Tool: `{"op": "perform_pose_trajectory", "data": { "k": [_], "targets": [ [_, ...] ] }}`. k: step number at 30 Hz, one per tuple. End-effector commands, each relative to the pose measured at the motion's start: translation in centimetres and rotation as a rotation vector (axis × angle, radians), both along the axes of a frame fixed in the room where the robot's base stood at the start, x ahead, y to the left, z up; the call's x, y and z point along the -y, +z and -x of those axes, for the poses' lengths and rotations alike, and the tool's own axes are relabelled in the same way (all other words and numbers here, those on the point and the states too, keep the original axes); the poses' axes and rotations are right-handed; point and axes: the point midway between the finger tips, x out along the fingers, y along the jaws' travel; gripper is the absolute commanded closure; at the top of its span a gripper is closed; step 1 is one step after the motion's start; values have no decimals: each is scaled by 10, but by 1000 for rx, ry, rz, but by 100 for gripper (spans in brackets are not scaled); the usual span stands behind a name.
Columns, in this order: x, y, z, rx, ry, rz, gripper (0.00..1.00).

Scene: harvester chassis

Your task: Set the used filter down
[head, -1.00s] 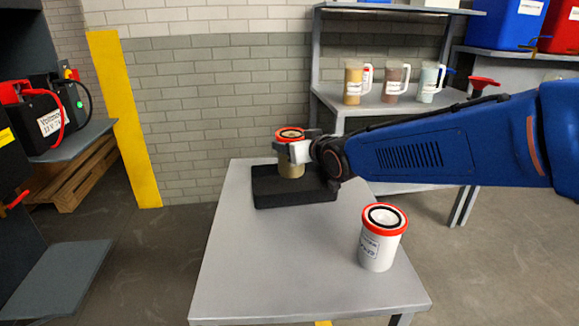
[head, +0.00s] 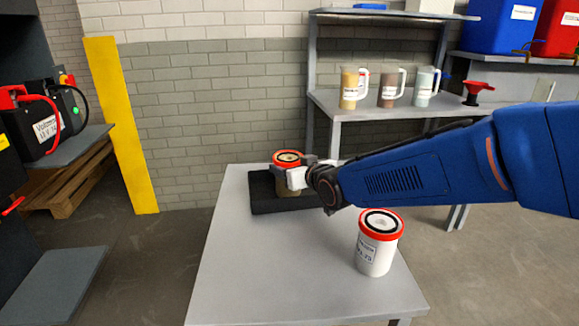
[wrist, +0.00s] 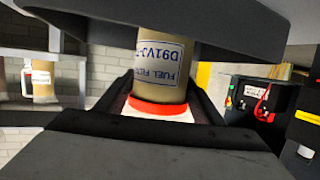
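The used filter (head: 287,187) is a tan cylinder with a red-orange rim. It is upright at the black tray (head: 292,207) on the grey table. In the head view I cannot tell whether its bottom touches the tray floor. My gripper (head: 290,176) is closed around its upper part from the right. In the wrist view the used filter (wrist: 163,72) sits between the fingers, with a "FUEL FILTER" label showing upside down. A white filter (head: 376,254) with a red rim stands upright on the table, nearer and to the right.
My arm reaches across the right side above the table (head: 270,270). The table's front left is clear. A shelf (head: 385,108) with several labelled jugs stands behind. A yellow post (head: 120,125) and a bench with a battery (head: 45,132) are at left.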

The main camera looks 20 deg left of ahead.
Motion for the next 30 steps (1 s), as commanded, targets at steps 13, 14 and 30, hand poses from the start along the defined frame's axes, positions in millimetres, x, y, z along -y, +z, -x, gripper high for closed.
{"op": "perform_pose_trajectory", "data": {
  "k": [13,14,30],
  "targets": [
    [1,3,1,0,0,0,21],
    [3,4,2,0,0,0,21],
    [49,22,42,1,0,-1,21]
  ]
}}
